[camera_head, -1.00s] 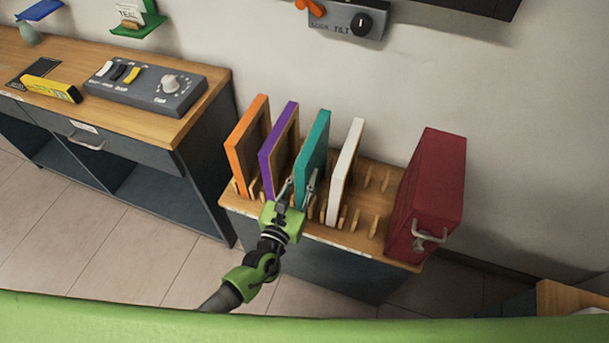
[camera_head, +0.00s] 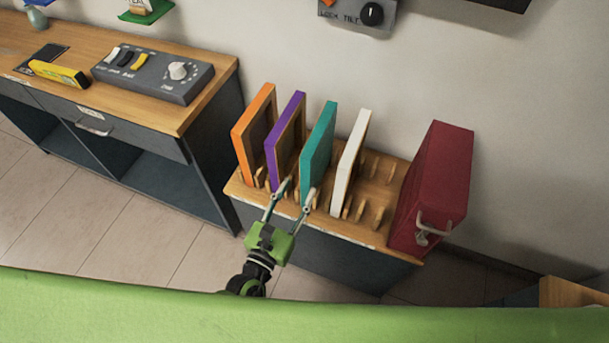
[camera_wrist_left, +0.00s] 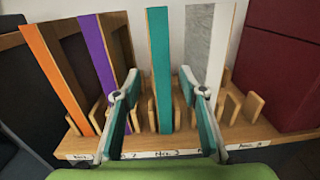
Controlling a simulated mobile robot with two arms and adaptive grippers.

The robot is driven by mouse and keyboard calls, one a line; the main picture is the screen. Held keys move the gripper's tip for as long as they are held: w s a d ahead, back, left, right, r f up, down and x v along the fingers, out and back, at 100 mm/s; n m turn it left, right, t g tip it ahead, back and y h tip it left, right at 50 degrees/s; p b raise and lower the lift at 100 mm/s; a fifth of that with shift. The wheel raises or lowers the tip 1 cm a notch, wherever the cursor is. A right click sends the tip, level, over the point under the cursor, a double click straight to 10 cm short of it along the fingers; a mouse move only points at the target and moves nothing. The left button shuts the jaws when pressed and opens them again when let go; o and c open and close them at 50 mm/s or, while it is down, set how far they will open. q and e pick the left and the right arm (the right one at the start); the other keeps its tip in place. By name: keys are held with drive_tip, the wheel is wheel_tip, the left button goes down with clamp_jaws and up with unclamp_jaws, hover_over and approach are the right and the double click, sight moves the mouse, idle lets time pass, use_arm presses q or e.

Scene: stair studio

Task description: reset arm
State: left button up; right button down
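My left gripper (camera_head: 290,198) is open and empty at the front edge of a wooden slotted rack. Its two fingers also show in the left wrist view (camera_wrist_left: 162,92), spread apart with the teal panel (camera_wrist_left: 159,70) standing behind the gap between them. In the head view the teal panel (camera_head: 318,142) stands upright in the rack, just beyond the fingertips. My right gripper is not in view.
Orange (camera_head: 254,135), purple (camera_head: 285,138) and white (camera_head: 351,162) panels stand in the rack (camera_head: 345,228). A dark red case (camera_head: 437,185) with a handle stands at its right end. A desk (camera_head: 150,115) with a control box (camera_head: 153,75) is at left. Floor shows between desk and rack.

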use_arm(q)
drive_tip(key=shift+v, duration=1.65)
drive_tip(key=s+a+f+n+g+y, duration=0.25)
drive_tip(key=a+f+n, duration=0.3)
drive_tip(key=f, duration=0.35)
drive_tip(key=s+a+f+n+g+y, duration=0.25)
drive_tip(key=a+f+n, duration=0.3)
drive_tip(key=f, duration=0.45)
drive_tip(key=s+a+f+n+g+y, duration=0.2)
drive_tip(key=s+a+f+n+g, duration=0.25)
drive_tip(key=f, duration=0.45)
drive_tip(key=s+f+n+g, duration=0.2)
drive_tip(key=s+f+n, duration=0.2)
drive_tip(key=s+n, duration=0.3)
drive_tip(key=s+a+f+n+g+p, duration=0.1)
drive_tip(key=s+f+n, duration=0.4)
drive_tip(key=s, duration=0.5)
drive_tip(key=s+a+f+n+g, duration=0.1)
drive_tip(key=s+f+n+g, duration=0.2)
drive_tip(key=s+n, duration=0.6)
drive_tip(key=shift+f+n+h, duration=0.4)
drive_tip(key=shift+f+n, duration=0.15)
drive_tip(key=shift+f, duration=0.4)
drive_tip(key=shift+g, duration=0.25)
drive_tip(key=shift+d, duration=0.1)
drive_tip(key=c, duration=0.3)
